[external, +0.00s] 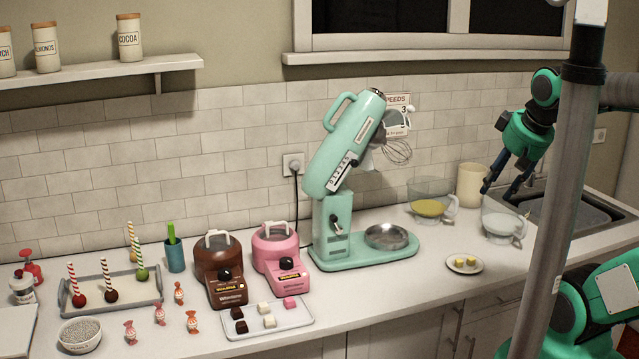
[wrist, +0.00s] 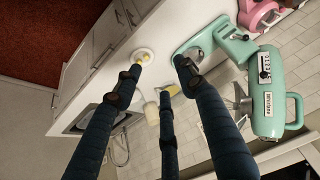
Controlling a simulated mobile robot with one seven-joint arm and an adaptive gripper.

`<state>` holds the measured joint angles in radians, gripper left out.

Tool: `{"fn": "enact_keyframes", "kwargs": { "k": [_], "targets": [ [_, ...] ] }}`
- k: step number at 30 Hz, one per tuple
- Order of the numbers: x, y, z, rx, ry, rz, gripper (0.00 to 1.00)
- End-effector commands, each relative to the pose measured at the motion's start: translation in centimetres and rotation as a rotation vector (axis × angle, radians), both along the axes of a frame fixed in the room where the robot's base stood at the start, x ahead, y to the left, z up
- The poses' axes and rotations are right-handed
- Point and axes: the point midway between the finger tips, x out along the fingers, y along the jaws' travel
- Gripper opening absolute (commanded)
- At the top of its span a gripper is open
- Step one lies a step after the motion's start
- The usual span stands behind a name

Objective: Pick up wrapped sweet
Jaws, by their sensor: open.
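Several wrapped sweets with orange-pink wrappers lie on the counter at the lower left of the external view. One wrapped sweet (external: 179,293) lies at the back, one wrapped sweet (external: 160,314) in the middle, one wrapped sweet (external: 193,321) to the right and one wrapped sweet (external: 131,332) at the front left. My gripper (external: 502,188) is open and empty, high over the right end of the counter, far from the sweets. Its dark fingers are spread in the wrist view (wrist: 159,70), where no sweet is seen.
Left of the sweets are a tray (external: 66,303) of cake pops and a bowl of beads (external: 80,335). Brown (external: 219,265) and pink (external: 277,250) melters and a sweets tray (external: 290,325) stand right. A tall green mixer (external: 343,150) stands mid-counter. Glass jugs (external: 503,222) are near my gripper.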

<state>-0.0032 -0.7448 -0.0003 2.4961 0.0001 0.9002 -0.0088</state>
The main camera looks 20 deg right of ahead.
Motion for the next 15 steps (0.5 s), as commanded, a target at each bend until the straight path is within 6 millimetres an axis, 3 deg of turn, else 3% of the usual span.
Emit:
{"fn": "enact_keyframes", "kwargs": {
  "k": [8, 15],
  "targets": [
    [2.6, 1.4, 1.7, -0.047, 0.023, 0.132, 0.4],
    [7.0, 4.3, 3.8, -0.129, 0.055, 0.367, 0.4]
  ]
}}
